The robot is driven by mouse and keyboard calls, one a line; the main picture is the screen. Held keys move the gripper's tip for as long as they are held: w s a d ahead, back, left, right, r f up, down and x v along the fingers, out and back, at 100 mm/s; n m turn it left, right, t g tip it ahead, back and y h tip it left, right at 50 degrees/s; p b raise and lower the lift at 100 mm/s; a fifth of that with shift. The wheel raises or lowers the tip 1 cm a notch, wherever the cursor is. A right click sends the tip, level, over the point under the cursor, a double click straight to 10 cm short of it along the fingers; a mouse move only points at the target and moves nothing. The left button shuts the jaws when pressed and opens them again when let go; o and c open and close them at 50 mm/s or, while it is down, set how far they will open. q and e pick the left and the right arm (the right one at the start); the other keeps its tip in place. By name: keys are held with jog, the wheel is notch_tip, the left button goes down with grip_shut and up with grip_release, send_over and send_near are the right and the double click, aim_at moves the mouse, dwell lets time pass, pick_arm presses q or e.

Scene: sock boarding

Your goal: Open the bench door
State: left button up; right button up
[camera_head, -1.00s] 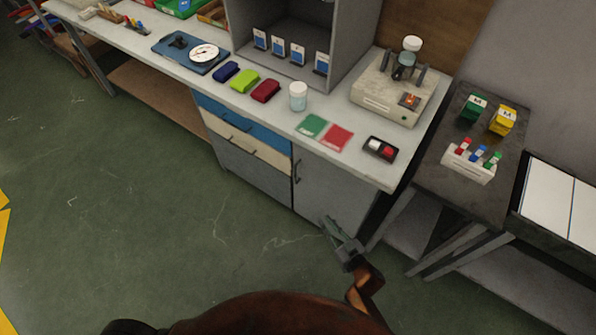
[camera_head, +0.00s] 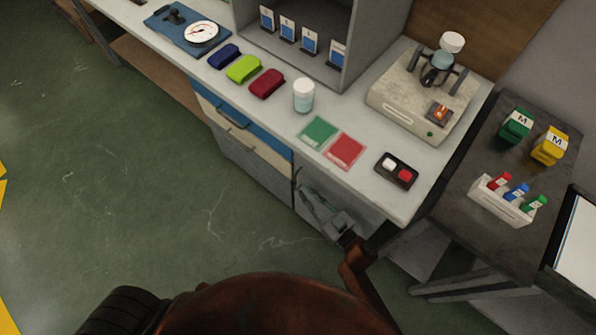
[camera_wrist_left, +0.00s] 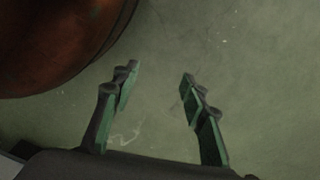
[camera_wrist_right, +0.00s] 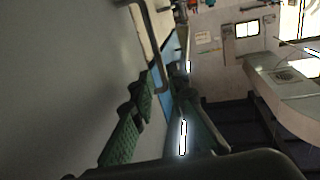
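The grey bench door (camera_head: 343,203) is below the right end of the worktop, beside the drawers. It appears closed, and my right gripper covers part of it. A dark bar handle (camera_head: 297,173) is at its left edge. My right gripper (camera_head: 306,193) is close to the door front, near the handle. In the right wrist view, the door face (camera_wrist_right: 65,70) fills the left side and the bar handle (camera_wrist_right: 153,50) lies ahead, between the lines of the open fingers (camera_wrist_right: 165,95). I cannot tell whether they touch it. My left gripper (camera_wrist_left: 158,82) is open and empty above the floor.
The drawers (camera_head: 243,145) are left of the door. The worktop (camera_head: 270,108) holds cases, a jar (camera_head: 303,95), cards, a small tray and a machine (camera_head: 425,95). A dark side table (camera_head: 455,190) stands at the right. The green floor in front is clear.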

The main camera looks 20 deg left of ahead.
aim_at(295, 180)
jog(key=b+x, duration=0.2)
jog(key=x, duration=0.5)
jog(key=shift+f, duration=0.1)
pick_arm(q)
notch_tip(295, 180, up, 7)
jog(key=w+d, duration=0.2)
jog(key=w, duration=0.1)
pick_arm(e)
jog(key=shift+w, duration=0.1)
grip_shut()
